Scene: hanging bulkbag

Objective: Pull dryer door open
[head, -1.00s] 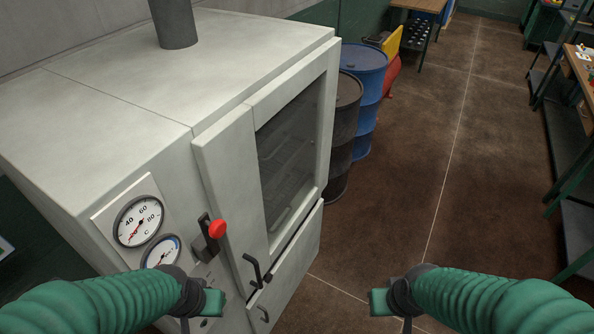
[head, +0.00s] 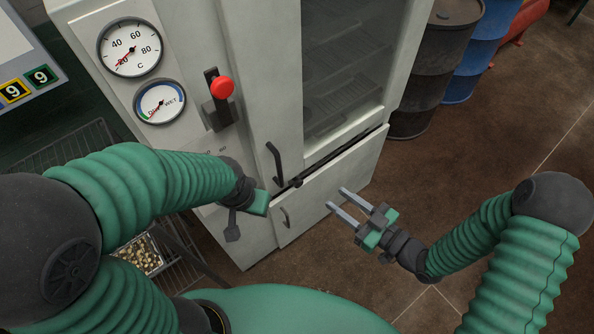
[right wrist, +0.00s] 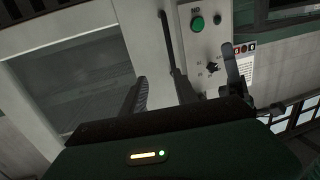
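The pale dryer (head: 215,40) stands ahead with its door (head: 265,90) closed; the door has a dark window and a black bar handle (head: 275,162) low on its left side. My right gripper (head: 337,199) is open and empty, in front of the lower panel, right of and below the handle. In the right wrist view its two fingers (right wrist: 158,88) are apart, and the handle (right wrist: 167,40) shows beyond them, not visibly touched. My left gripper (head: 258,203) is beside the dryer front, just below and left of the handle; its fingers are hidden.
A red-knobbed lever (head: 221,90) and two gauges (head: 131,47) are on the panel left of the door. A lower panel (head: 335,190) has a small handle. A wire rack (head: 85,145) stands at left, barrels (head: 437,65) at right. Floor at right is clear.

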